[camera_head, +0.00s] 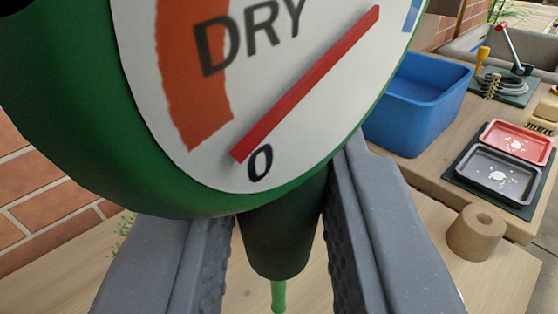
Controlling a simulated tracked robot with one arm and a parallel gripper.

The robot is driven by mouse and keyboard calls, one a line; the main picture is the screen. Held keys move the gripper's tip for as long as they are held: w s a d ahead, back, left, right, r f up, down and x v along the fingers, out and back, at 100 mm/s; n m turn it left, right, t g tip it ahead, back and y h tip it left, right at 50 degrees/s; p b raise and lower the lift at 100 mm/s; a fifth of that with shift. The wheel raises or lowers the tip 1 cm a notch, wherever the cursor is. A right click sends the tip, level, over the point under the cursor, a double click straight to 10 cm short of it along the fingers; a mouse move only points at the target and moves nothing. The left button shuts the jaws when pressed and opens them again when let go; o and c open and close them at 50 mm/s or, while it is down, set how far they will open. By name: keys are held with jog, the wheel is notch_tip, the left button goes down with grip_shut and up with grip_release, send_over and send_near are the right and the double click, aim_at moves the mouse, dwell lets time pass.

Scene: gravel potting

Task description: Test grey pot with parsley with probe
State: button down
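The probe is a green meter (60,110) with a white dial that fills the upper left, close to the camera. Its dial shows "DRY", an orange band and a "0", and a red needle lies slanted across it. My gripper (280,270) has its two grey fingers on either side of the dark green neck (282,235) and is shut on it. A thin green rod (279,297) points down below the neck and runs out of the frame. The grey pot cannot be made out. A few green leaves (124,235) show at the left behind my gripper; their pot is hidden.
A blue bin (415,108) stands on the wooden bench. A red tray (517,141) and a grey tray (498,176) lie on a dark mat at the right. A tan cylinder with a hole (476,233) stands nearer. A brick wall is left.

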aim_at(269, 115)
jog(key=shift+r+p, duration=1.55)
jog(key=shift+r, duration=0.15)
jog(key=shift+w+d, duration=0.1)
